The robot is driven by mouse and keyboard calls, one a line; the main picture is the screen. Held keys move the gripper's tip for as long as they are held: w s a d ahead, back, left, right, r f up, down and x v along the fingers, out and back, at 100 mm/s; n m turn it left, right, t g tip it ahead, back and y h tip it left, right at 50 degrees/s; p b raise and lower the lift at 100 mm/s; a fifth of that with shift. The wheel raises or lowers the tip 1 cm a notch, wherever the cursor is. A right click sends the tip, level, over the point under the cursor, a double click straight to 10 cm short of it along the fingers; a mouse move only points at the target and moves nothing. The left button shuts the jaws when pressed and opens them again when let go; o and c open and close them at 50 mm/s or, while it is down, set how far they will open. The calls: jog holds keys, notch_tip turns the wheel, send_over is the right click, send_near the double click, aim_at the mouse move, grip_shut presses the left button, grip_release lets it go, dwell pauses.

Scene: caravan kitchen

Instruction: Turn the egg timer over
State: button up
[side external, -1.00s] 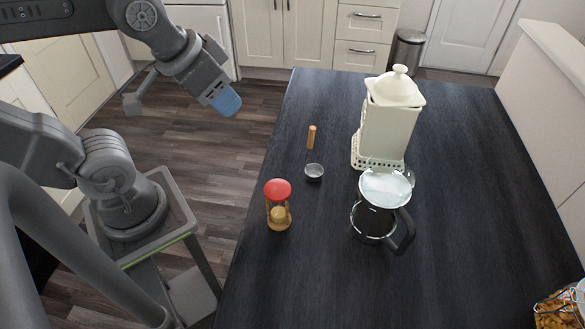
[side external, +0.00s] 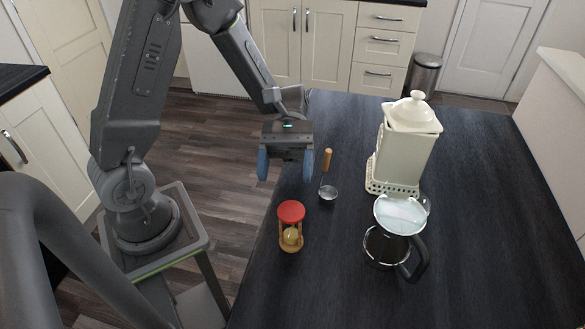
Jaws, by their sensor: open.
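The egg timer (side external: 291,236) stands upright near the left edge of the dark table. It has a red top, a wooden base and posts, and pale sand in the lower bulb. My gripper (side external: 286,168) is open and empty, with its two blue fingertips apart and pointing down. In the picture it is above and behind the timer, near the table's left edge, and not touching it.
A scoop with a wooden handle (side external: 326,162) and small metal bowl lies just behind the timer. A glass coffee pot (side external: 385,246) with a black handle stands to the right. A cream lidded canister (side external: 408,150) stands behind it. The table (side external: 480,230) is clear on the right.

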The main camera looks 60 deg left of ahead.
aim_at(291, 226)
jog(key=w+n+h, duration=0.1)
jog(key=f+h, duration=0.1)
jog(key=shift+w+a+f+n+g+h, duration=0.1)
jog(key=shift+w+f+n+g+h, duration=0.1)
jog(key=shift+w+n+g+h, duration=0.15)
jog(key=shift+s+d+f, duration=0.1)
jog(key=shift+d+f, duration=0.1)
jog(key=shift+f, duration=0.45)
jog(key=f, duration=0.2)
jog(key=d+f, duration=0.1)
jog(key=shift+s+d+f, duration=0.1)
jog(key=shift+s, duration=0.3)
jog(key=x, duration=0.5)
jog(key=shift+s+d+f, duration=0.1)
jog(key=shift+d, duration=0.05)
jog(key=shift+x, duration=0.85)
jog(key=c, duration=0.8)
